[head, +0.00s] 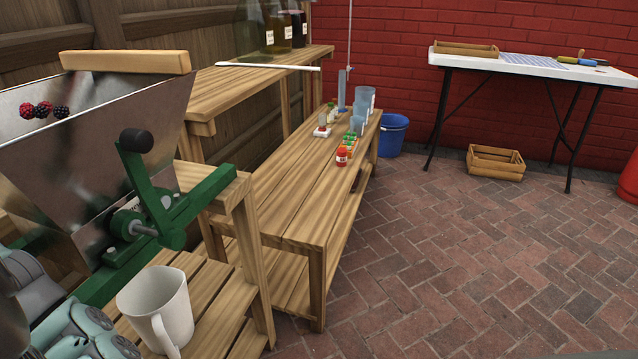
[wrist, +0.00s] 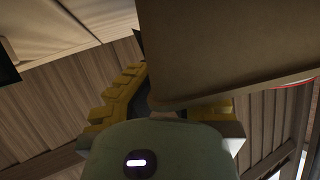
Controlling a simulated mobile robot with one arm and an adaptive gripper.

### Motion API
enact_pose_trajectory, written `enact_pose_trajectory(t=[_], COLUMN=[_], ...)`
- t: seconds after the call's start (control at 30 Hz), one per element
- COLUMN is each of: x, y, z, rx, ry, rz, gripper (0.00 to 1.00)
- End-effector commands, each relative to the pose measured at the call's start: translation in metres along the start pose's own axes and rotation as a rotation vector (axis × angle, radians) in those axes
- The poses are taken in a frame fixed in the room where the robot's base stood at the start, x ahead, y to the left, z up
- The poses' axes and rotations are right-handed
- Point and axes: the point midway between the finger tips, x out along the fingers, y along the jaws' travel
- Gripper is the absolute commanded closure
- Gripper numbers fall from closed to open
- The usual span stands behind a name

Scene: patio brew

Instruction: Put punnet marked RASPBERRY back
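In the wrist view a plain tan, box-like thing (wrist: 230,45) fills the upper right, very close. It looks like the wall of a punnet; no RASPBERRY marking shows on it. My gripper (wrist: 165,106) has yellow fingers on both sides of its lower edge and seems shut on it; the contact is partly hidden. A strip of red shows at its right edge. My gripper is out of the head view. In the head view red and dark berries (head: 43,110) lie in the metal hopper (head: 130,115) at the left.
A green crank (head: 165,205) and white jug (head: 157,308) stand near the hopper. A slatted bench (head: 290,195) holds small jars and beakers. A blue bucket (head: 391,134) stands behind it. The white table (head: 540,68) bears a wooden crate (head: 466,49); another crate (head: 495,163) is on open brick floor.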

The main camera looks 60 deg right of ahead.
Motion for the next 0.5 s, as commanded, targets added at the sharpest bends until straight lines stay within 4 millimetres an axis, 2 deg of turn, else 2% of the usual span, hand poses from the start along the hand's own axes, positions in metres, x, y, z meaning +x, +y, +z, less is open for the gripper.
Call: enact_pose_trajectory(t=[0.07,0.4,0.5], x=[0.0007,0.0003,0.0003], y=[0.0007,0.0010,0.0010], z=[0.0023,0.0018,0.0018], rx=[0.000,0.001,0.001], ry=[0.000,0.000,0.000], rz=[0.001,0.002,0.002], gripper=[1.00,0.66,0.66])
